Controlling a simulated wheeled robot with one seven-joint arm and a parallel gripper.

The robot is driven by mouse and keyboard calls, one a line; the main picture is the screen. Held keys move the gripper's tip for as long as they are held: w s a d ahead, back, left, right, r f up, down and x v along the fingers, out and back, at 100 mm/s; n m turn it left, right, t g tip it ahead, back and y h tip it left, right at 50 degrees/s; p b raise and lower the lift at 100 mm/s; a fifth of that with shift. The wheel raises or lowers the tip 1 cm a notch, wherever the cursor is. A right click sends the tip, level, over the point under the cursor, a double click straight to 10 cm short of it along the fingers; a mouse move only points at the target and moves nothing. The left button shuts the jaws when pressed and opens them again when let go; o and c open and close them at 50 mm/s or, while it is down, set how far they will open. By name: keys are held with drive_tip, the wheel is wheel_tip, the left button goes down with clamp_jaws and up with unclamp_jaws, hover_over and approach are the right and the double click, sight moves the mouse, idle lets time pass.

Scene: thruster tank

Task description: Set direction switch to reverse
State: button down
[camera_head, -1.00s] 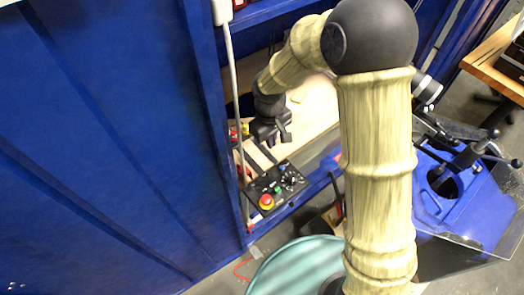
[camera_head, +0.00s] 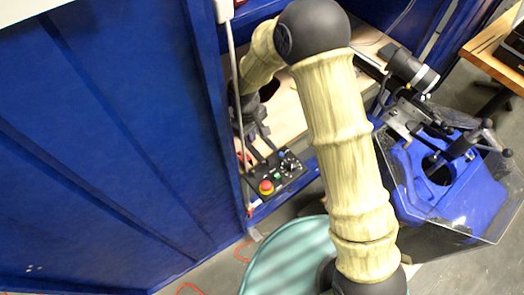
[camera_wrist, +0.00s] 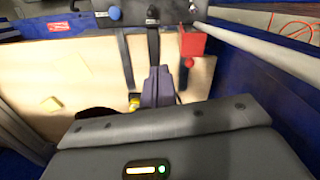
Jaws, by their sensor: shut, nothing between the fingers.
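The black control box (camera_head: 271,183) sits on the ledge by the blue wall in the head view. It carries a red emergency button (camera_head: 266,187), a green button (camera_head: 277,176) and dark knobs with pale markings (camera_head: 291,165). The direction switch's setting is too small to read. My gripper (camera_head: 263,139) is shut and empty, just above and left of the box's far end. In the wrist view, my shut fingers (camera_wrist: 158,82) are below the box's edge, with a blue knob (camera_wrist: 115,13) and a black lever-like switch (camera_wrist: 153,14) beyond them. They look apart from the switch.
A red block-like part (camera_wrist: 191,43) stands right of the fingers in the wrist view. A blue wall panel (camera_head: 120,140) closes the left side. A blue machine with a clear guard (camera_head: 455,190) stands right, and a teal round surface (camera_head: 290,260) is below.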

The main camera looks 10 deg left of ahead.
sight(268, 163)
drive_tip(key=shift+s+d+f+p, duration=0.3)
drive_tip(key=shift+d+f, duration=0.35)
drive_tip(key=shift+f, duration=0.4)
drive_tip(key=shift+s+d+f+p, duration=0.15)
drive_tip(key=shift+s+d+f, duration=0.2)
drive_tip(key=shift+d+f, duration=0.45)
drive_tip(key=shift+s+d+f+p, duration=0.3)
drive_tip(key=shift+d+f, duration=0.15)
drive_tip(key=shift+f, duration=0.8)
drive_tip(key=shift+w+d, duration=0.1)
